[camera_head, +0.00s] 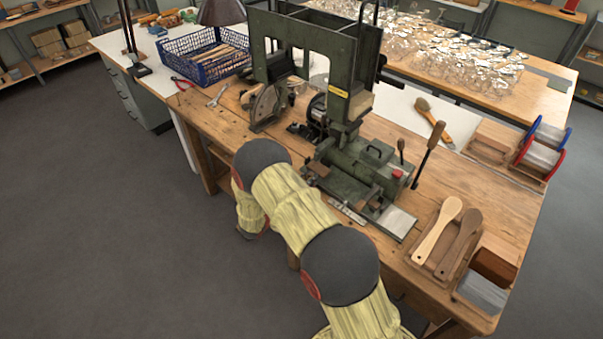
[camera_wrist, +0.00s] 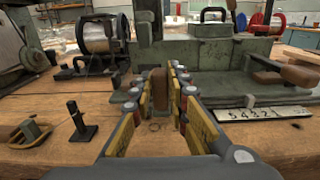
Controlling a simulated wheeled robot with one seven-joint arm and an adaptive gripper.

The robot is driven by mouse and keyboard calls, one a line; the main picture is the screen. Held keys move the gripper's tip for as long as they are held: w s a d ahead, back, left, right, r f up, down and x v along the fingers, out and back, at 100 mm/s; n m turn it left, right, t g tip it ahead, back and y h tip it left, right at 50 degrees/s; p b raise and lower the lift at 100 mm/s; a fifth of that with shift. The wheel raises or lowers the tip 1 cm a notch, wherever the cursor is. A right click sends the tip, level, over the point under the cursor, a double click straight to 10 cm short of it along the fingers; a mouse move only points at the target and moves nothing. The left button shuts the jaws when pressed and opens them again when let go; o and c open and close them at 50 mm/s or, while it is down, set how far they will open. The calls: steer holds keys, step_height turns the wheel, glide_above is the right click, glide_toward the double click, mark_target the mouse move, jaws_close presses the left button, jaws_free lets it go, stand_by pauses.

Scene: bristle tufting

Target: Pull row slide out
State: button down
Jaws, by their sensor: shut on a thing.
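The green tufting machine (camera_head: 362,165) stands on the wooden bench, and its lower body (camera_wrist: 215,52) fills the middle of the wrist view. My gripper (camera_wrist: 160,84) has its two yellow-sided fingers closed on an upright brown wooden grip (camera_wrist: 159,90) at the machine's front. I take this grip to be the row slide's handle; the slide behind it is hidden by the fingers. In the head view my arm covers the gripper. A white numbered scale (camera_wrist: 262,113) lies to the right of the fingers, and it also shows in the head view (camera_head: 347,212).
A second brown wooden handle (camera_wrist: 297,75) is on the machine to the right. A small black post (camera_wrist: 78,120) and a wooden disc (camera_wrist: 24,133) are on the bench at left. A tray with brush handles (camera_head: 440,245) lies at the bench's right. The floor (camera_head: 120,220) at left is clear.

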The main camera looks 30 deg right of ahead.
steer(key=s+d, duration=0.1)
steer(key=s, duration=0.1)
steer(key=s+d+p, duration=0.1)
steer(key=s, duration=0.2)
steer(key=s+d, duration=0.1)
steer(key=s, duration=0.1)
steer(key=shift+s+r+p, duration=0.1)
steer(key=shift+s+p, duration=0.3)
steer(key=shift+s, duration=0.25)
steer(key=c, duration=1.8)
jaws_free()
steer(key=shift+s, duration=0.1)
steer(key=shift+o, duration=0.4)
steer(key=shift+a, duration=0.2)
steer(key=v, duration=1.1)
steer(key=shift+a, duration=0.25)
